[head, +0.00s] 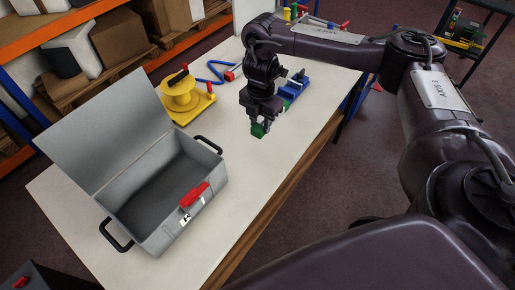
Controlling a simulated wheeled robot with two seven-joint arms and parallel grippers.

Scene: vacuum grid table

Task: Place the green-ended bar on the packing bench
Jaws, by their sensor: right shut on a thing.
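My right gripper (262,113) hangs over the middle of the white-topped packing bench (255,185), pointing down. It is shut on the green-ended bar (259,130). Only a green end shows below the fingers; the rest of the bar is hidden by the gripper. I cannot tell whether the green end touches the bench top. My left gripper is not in view.
An open grey case (150,205) with a red latch stands at the bench's left. A yellow spool fixture (182,95), a blue frame (215,72) and a blue fixture (293,88) stand farther back. The bench's front right is bare.

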